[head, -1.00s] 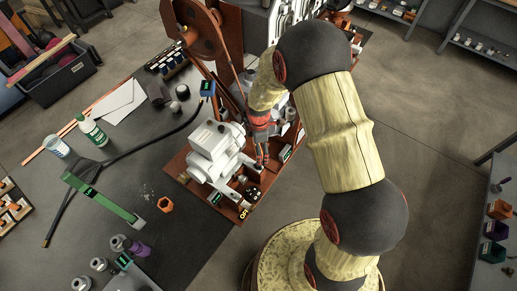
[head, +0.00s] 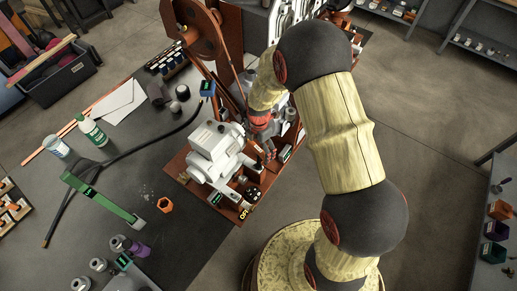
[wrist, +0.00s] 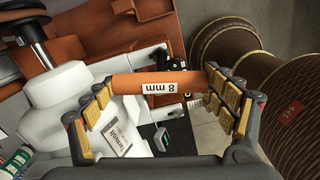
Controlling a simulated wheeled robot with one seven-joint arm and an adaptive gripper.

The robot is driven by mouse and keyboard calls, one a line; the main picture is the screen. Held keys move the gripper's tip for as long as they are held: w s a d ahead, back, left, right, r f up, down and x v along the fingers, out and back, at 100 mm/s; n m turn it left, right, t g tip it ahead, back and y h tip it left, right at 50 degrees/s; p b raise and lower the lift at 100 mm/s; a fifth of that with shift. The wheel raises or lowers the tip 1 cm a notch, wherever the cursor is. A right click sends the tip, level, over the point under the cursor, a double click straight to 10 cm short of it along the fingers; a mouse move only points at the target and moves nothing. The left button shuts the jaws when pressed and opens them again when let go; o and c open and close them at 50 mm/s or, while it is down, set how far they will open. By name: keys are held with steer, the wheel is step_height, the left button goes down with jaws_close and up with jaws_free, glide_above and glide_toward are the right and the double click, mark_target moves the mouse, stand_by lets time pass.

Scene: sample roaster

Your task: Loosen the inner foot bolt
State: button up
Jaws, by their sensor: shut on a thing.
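My gripper (head: 268,152) is beside the white motor (head: 213,146), over the right side of its red-brown base (head: 181,164). In the wrist view my gripper (wrist: 160,85) is shut on an orange tool handle (wrist: 130,85) labelled "8 mm". The handle lies crosswise between the yellow finger pads. The tool's working end is hidden, and I cannot tell whether it touches a bolt. The motor's white body (wrist: 70,98) shows at left in the wrist view. I cannot make out the inner foot bolt in either view.
A black control box (head: 252,193) stands at the base's front corner. An orange nut-shaped piece (head: 166,205) and a green-handled tool (head: 100,198) lie on the dark bench. A black hose (head: 130,152) crosses the bench. Open floor (head: 440,150) lies to the right.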

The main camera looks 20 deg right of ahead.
steer(key=shift+n, duration=0.9)
steer(key=shift+m, duration=0.7)
steer(key=shift+r+p, duration=0.9)
steer(key=shift+r, duration=0.75)
steer(key=shift+r+p, duration=1.55)
steer(key=shift+r, duration=1)
